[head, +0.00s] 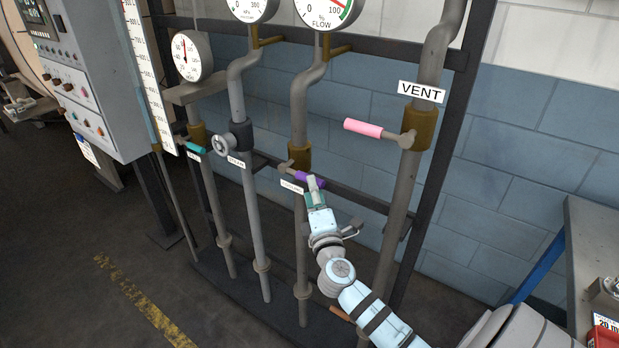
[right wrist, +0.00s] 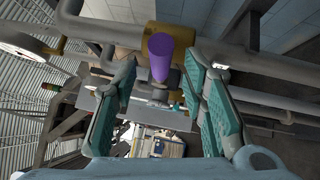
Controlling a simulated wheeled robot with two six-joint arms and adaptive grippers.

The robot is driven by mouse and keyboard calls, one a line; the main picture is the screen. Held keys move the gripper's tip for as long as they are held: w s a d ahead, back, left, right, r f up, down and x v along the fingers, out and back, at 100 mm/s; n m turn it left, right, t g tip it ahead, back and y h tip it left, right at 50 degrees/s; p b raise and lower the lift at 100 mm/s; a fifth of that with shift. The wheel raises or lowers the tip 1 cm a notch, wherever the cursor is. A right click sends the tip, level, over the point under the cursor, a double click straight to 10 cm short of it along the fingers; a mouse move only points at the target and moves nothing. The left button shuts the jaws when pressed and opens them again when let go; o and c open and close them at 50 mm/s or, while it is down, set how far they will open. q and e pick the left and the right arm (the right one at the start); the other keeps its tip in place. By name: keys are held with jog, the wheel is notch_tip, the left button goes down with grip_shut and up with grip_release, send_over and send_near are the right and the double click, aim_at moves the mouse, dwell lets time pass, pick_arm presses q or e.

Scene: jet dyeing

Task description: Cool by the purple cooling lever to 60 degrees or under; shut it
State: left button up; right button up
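The purple cooling lever (head: 310,180) sits on a brass valve (head: 299,158) on the third pipe from the left, its handle pointing right. My right gripper (head: 315,192) is at the handle in the head view. In the right wrist view the purple handle (right wrist: 160,57) shows between the fingertips of my right gripper (right wrist: 160,78), with a gap on each side; the fingers are apart. A small round dial (head: 192,56) at upper left has its needle near upright; its exact reading is too small to tell. My left gripper is not in view.
A pink lever (head: 376,128) juts left from the VENT pipe (head: 392,215). A teal lever (head: 197,147) and a round handwheel (head: 222,145) are left of the purple one. A control cabinet (head: 75,75) stands at far left, a workbench (head: 592,225) at right.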

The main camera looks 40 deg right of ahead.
aim_at(303, 177)
jog(key=x, duration=0.5)
jog(key=shift+s, duration=0.1)
jog(key=shift+c, duration=0.4)
grip_shut()
